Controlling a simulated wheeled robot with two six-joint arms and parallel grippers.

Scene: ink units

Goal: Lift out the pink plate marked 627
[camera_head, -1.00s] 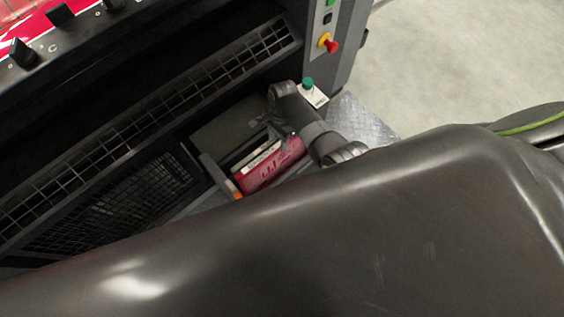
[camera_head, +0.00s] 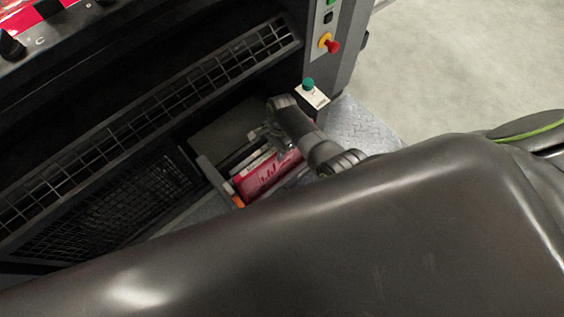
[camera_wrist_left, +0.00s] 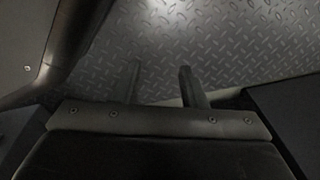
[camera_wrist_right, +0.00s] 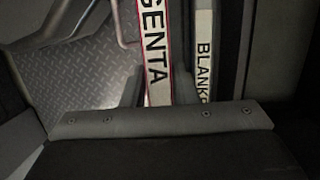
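A pink plate (camera_head: 268,174) stands in a dark rack low in the machine. In the right wrist view its white edge label (camera_wrist_right: 157,55) ends in "GENTA"; I cannot read a 627. My right gripper (camera_head: 262,143) is over the rack. In the right wrist view its fingers (camera_wrist_right: 157,88) stand on either side of the labelled edge, with small gaps showing, so it looks open around the plate. A second plate, marked "BLANK" (camera_wrist_right: 204,60), stands just to the right, outside the fingers. My left gripper (camera_wrist_left: 160,85) is open and empty above metal tread flooring.
A white box with a green button (camera_head: 314,95) stands right behind the rack. A red and yellow knob (camera_head: 329,44) is on the machine's post. A wire grille (camera_head: 150,125) runs along the machine front. An orange piece (camera_head: 238,202) is at the rack's near end.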

